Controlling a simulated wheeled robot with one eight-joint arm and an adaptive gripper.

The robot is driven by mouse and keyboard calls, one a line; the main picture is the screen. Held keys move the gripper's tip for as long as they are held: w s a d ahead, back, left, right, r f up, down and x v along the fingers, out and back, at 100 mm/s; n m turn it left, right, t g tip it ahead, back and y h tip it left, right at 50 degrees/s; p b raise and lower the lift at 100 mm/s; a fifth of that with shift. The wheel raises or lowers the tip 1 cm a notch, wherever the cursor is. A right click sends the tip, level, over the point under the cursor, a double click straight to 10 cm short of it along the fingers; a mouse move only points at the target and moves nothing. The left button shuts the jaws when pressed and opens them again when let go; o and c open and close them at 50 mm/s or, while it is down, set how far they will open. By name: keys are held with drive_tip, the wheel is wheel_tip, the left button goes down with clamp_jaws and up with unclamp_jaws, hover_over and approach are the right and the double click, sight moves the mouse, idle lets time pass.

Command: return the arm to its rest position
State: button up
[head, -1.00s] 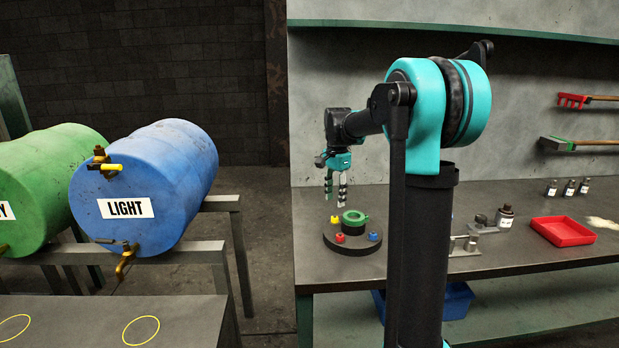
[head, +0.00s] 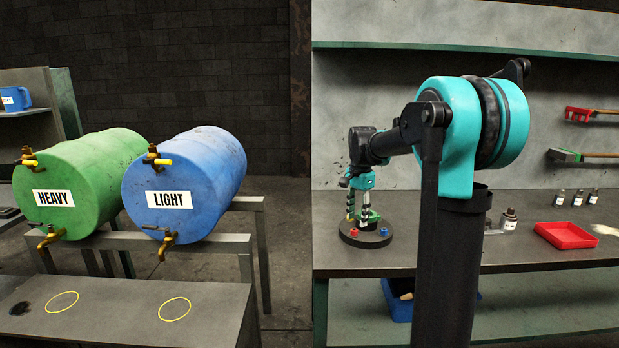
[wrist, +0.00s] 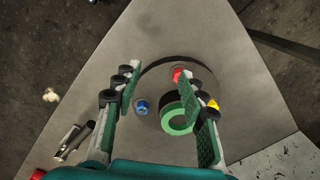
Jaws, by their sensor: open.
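My arm (head: 460,150) reaches out over the bench with its forearm bent toward the left. My gripper (head: 358,214) hangs from it with the fingers pointing down, open and empty, over or beside the dark round base (head: 352,238). In the wrist view, my gripper (wrist: 158,82) has its two fingers spread wide. A blue knob (wrist: 142,107) shows between the fingers, with a red knob (wrist: 177,74) near the right fingertip.
A red tray (head: 565,236) and several small bottles (head: 577,198) stand on the bench to the right. Green HEAVY (head: 75,180) and blue LIGHT (head: 190,180) barrels lie on a stand at left. Bare floor separates stand and bench.

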drive_tip(key=s+d+f+n+t, duration=0.1)
drive_tip(key=s+f+n, duration=0.4)
drive_tip(key=s, duration=0.9)
drive_tip(key=s+d+f+n+t, duration=0.2)
drive_tip(key=s+f+n, duration=0.4)
drive_tip(key=s+f, duration=0.6)
drive_tip(key=s+t, duration=0.1)
drive_tip(key=s, duration=0.1)
drive_tip(key=shift+s+d+f+n, duration=0.15)
drive_tip(key=shift+s+d+n, duration=0.15)
drive_tip(key=shift+s, duration=0.1)
